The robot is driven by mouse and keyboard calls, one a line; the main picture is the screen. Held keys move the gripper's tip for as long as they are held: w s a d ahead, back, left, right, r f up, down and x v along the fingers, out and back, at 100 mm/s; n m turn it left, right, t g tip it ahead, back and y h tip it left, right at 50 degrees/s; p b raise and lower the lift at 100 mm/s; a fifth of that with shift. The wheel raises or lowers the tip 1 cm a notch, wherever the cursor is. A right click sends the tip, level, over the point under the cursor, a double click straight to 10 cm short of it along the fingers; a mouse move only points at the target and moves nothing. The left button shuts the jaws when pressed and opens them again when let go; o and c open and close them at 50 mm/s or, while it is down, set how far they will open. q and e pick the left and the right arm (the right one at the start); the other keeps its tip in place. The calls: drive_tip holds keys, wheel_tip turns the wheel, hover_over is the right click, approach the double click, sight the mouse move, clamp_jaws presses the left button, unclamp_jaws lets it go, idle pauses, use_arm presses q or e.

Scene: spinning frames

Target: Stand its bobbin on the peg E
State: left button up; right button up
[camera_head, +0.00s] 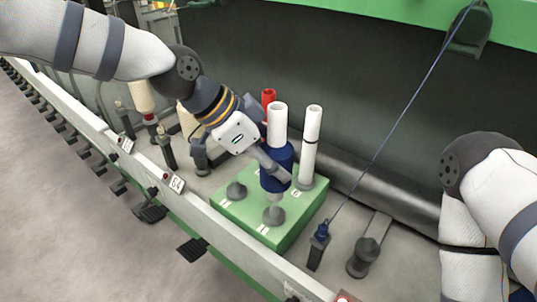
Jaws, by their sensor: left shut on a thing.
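My left gripper (274,168) is shut on a bobbin (277,152), a white tube wound with blue yarn. It holds the bobbin roughly upright over the green block (235,214). The tube's lower end shows just above a grey peg (273,215) at the block's front; I cannot tell whether they touch. Another grey peg (236,190) on the block is bare. A bare white tube (312,140) stands at the block's back right. The small peg labels are too small to read, so I cannot tell which is peg E. My right gripper is out of view.
A red tube (268,97) stands behind the held bobbin. A blue thread (400,118) runs from upper right down to a small dark holder (318,247). A dark grey spindle (364,255) stands right of it. A white rail (225,235) borders the front.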

use_arm(q)
wheel_tip(320, 180, down, 2)
drive_tip(key=shift+f+b, duration=0.25)
drive_tip(key=shift+b, duration=0.1)
drive_tip(key=shift+f, duration=1.65)
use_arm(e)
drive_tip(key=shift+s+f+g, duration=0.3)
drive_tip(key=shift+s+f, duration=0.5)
use_arm(q)
drive_tip(key=shift+f, duration=0.3)
drive_tip(key=o, duration=1.4)
drive_tip(key=v, duration=1.2)
drive_tip(key=shift+a, duration=0.1)
